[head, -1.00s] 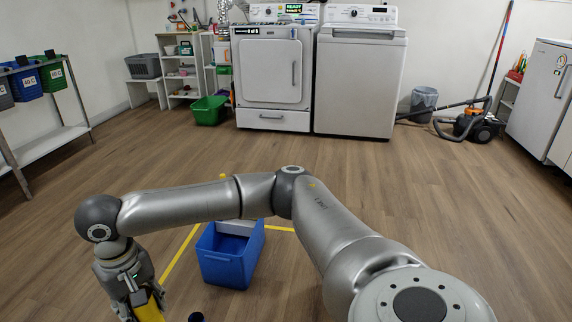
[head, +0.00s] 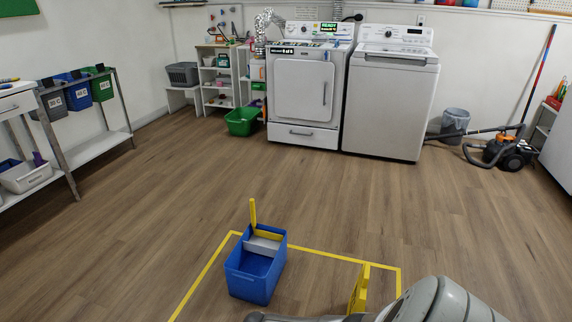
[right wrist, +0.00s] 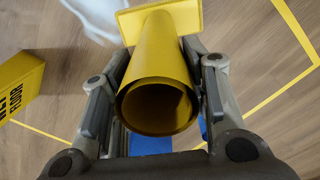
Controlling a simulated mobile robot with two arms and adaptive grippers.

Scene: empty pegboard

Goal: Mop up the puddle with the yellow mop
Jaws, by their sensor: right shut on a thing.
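In the right wrist view my right gripper (right wrist: 158,100) is shut around the yellow mop (right wrist: 160,55), seen end-on as a hollow tube with a flat yellow piece at its far end. A pale, shiny patch on the floor, apparently the puddle (right wrist: 90,18), shows at the upper left, beside the mop's far end. Whether they touch is unclear. My left gripper is in neither view.
A blue bucket (head: 250,286) with a grey insert and yellow handle stands inside a yellow floor-tape outline (head: 330,256). A yellow wet-floor sign (head: 359,290) stands right of it; it also shows in the wrist view (right wrist: 22,84). The wooden floor beyond is clear to the dryer (head: 303,90).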

